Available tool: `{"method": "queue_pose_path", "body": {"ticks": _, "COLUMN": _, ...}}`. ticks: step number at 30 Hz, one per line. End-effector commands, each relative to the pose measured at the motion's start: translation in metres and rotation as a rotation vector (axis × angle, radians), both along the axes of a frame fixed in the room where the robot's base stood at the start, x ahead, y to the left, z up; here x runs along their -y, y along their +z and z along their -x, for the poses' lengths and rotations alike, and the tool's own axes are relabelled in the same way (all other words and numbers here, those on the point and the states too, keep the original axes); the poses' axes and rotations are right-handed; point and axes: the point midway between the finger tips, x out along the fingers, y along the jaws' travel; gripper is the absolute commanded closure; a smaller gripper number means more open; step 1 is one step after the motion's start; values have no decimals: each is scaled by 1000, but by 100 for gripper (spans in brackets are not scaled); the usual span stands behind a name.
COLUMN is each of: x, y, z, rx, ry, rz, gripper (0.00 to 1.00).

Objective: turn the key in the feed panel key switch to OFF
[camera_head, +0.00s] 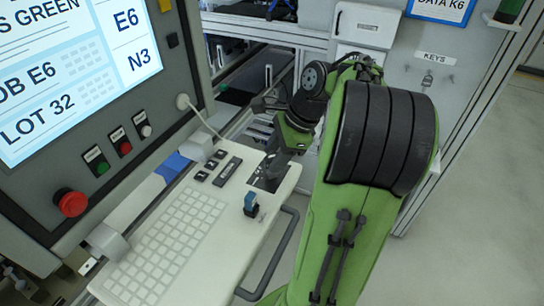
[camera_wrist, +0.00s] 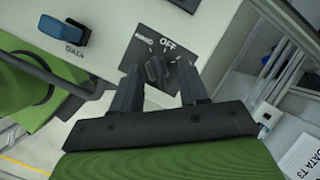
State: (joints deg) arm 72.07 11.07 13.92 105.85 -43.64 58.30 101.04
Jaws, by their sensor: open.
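The key switch sits on a dark plate (camera_wrist: 150,42) marked OFF in the wrist view. In the head view the plate (camera_head: 264,185) is at the far right corner of the pale keyboard shelf, partly hidden by my arm. The dark key (camera_wrist: 156,70) stands in the switch below the OFF mark in the wrist view. My gripper (camera_wrist: 160,66) is open, with one finger on each side of the key. I see a gap at the right finger; contact at the left cannot be told. In the head view the wrist hides the key.
A blue plug (camera_wrist: 64,31) by the word DATA stands on the shelf; it shows in the head view too (camera_head: 251,203). A grey handle (camera_head: 278,255) runs along the shelf's edge. A red stop button (camera_head: 71,202) is on the screen panel. Keys (camera_head: 427,79) hang at the back.

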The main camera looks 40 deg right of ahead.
Motion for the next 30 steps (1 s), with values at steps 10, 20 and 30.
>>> {"method": "queue_pose_path", "body": {"ticks": 10, "x": 0, "y": 3, "z": 0, "rx": 0, "ry": 1, "rz": 0, "gripper": 90}}
{"method": "queue_pose_path", "body": {"ticks": 20, "x": 0, "y": 4, "z": -1, "rx": 3, "ry": 2, "rz": 2, "gripper": 100}}
{"method": "queue_pose_path", "body": {"ticks": 30, "x": 1, "y": 6, "z": -2, "rx": 6, "ry": 125, "rz": 2, "gripper": 100}}
